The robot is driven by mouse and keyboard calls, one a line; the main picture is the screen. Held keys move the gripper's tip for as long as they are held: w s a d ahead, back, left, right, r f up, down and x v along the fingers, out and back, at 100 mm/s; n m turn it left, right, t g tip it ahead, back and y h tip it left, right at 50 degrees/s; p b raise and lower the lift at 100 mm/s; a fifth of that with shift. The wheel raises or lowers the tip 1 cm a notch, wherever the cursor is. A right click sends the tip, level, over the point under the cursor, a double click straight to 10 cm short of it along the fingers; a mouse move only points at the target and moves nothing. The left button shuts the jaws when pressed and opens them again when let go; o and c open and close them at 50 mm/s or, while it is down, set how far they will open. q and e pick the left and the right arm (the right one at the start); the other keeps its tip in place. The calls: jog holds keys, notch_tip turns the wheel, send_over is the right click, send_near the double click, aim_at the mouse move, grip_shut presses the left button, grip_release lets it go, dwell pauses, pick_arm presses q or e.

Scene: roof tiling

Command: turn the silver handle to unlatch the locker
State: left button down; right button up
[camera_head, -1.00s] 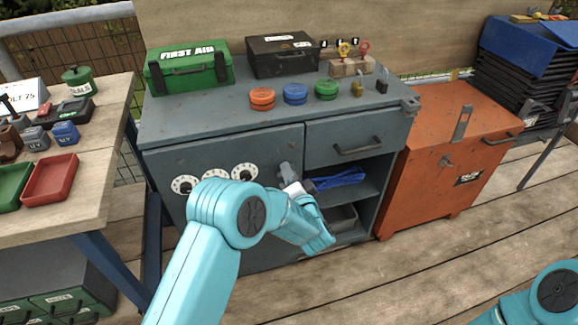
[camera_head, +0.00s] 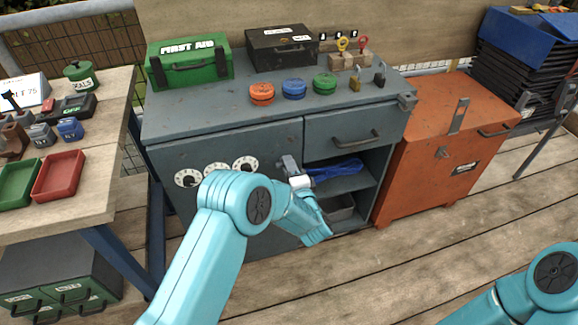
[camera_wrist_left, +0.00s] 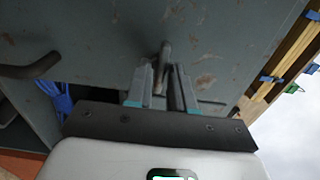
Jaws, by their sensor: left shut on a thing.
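The locker (camera_head: 225,150) is a grey-blue cabinet whose closed left door carries several white dials. The silver handle (camera_head: 288,161) sits near that door's right edge. In the left wrist view the handle (camera_wrist_left: 164,52) shows as a short bar between the finger ends. My left gripper (camera_head: 294,172) is at the handle and shut on it; it also shows in the left wrist view (camera_wrist_left: 163,80). My own left forearm hides the lower part of the door. My right gripper is out of view; only part of that arm shows at lower right.
A drawer (camera_head: 355,135) and open shelves with a blue strap (camera_head: 338,171) are just right of the handle. An orange chest (camera_head: 425,180) stands further right, and a wooden workbench (camera_head: 95,185) at left.

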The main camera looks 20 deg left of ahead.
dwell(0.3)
pick_arm(q)
jog(key=c, duration=1.2)
grip_release()
jog(key=p+v, duration=0.1)
jog(key=v, duration=1.5)
jog(key=shift+d, duration=0.15)
jog(key=shift+s, duration=0.15)
